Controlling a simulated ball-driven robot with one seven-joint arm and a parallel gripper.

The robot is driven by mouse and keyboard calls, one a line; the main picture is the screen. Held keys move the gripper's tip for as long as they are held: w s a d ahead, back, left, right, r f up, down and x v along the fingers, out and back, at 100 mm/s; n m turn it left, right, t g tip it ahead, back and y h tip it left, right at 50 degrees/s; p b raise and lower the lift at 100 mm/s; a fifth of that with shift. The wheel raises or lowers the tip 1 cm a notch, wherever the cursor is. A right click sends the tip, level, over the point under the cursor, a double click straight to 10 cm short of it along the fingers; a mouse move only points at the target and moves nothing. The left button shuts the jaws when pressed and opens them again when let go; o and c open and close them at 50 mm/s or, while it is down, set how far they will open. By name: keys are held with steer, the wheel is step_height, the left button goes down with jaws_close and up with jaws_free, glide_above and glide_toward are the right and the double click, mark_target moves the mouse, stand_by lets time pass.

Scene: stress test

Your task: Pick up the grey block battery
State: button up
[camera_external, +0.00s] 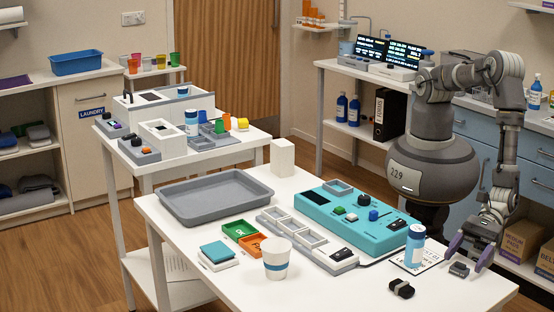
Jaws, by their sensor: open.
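A small grey block (459,270), which looks like the grey block battery, lies on the white table (340,297) near its front right edge. My gripper (469,253) hangs at the table's right side, pointing down, with its purple fingertips apart and nothing seen between them. The block is just in front of and below the fingertips in the picture. I cannot tell whether they touch. A black block with a pale band (401,288) lies to the left, apart from my gripper.
A blue-and-white can (414,247) stands on a printed sheet (427,262) just left of my gripper. A teal device (362,229), a charger strip (309,239), a paper cup (277,260) and a grey tray (216,184) stand farther left.

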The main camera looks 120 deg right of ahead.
steer(key=shift+w+a+f, duration=0.1)
steer(key=shift+w+f, duration=0.1)
steer(key=shift+w, duration=0.35)
steer(key=shift+c, duration=0.3)
steer(key=c, duration=1.1)
steer(key=shift+r, duration=0.1)
